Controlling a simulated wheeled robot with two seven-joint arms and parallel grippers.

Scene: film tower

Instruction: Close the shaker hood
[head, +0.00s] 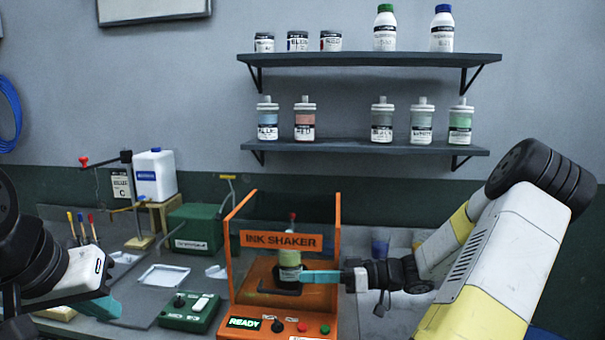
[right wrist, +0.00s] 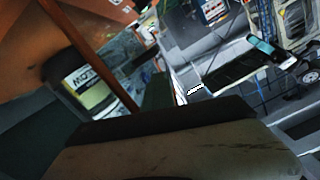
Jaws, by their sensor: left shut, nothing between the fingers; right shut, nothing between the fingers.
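The orange ink shaker (head: 263,298) stands on the bench in the head view, with its READY display lit. Its hood (head: 281,241) has orange side bars, clear panels and an INK SHAKER label strip, which crosses in front of the bottle. I cannot tell how far the hood is open. My left gripper (head: 112,308) is shut and empty, at lower left.
A green control box (head: 190,312) sits just left of the shaker, with a larger green machine (head: 200,228) behind it. White trays (head: 164,276) lie further left. A white canister (head: 155,174) stands behind them. Shelves (head: 370,60) of bottles hang above.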

